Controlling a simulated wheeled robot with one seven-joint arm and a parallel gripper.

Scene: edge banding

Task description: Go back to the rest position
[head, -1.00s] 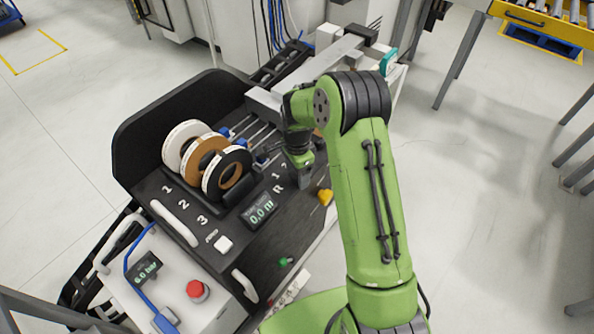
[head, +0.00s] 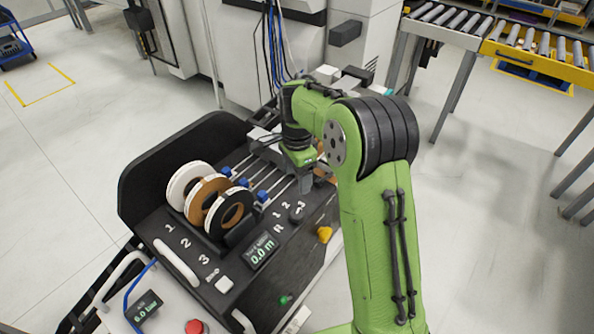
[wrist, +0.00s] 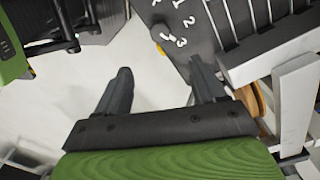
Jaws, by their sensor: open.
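My green arm reaches over the black machine panel in the head view, and my gripper (head: 306,184) hangs above the panel's right part, close to the black selector knob (head: 296,214). In the wrist view my gripper (wrist: 162,88) shows two dark fingers spread wide apart with nothing between them. The selector knob also shows in the wrist view (wrist: 165,32), beyond the fingers and beside the printed numbers. In the head view the fingertips are small and partly hidden by the arm.
Three edge-band rolls, white (head: 176,187), brown (head: 197,201) and black (head: 226,216), stand on the black panel (head: 190,262). A yellow knob (head: 324,234) and a red button (head: 194,327) are near the front. A roller conveyor (head: 530,62) stands back right. Open floor lies around.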

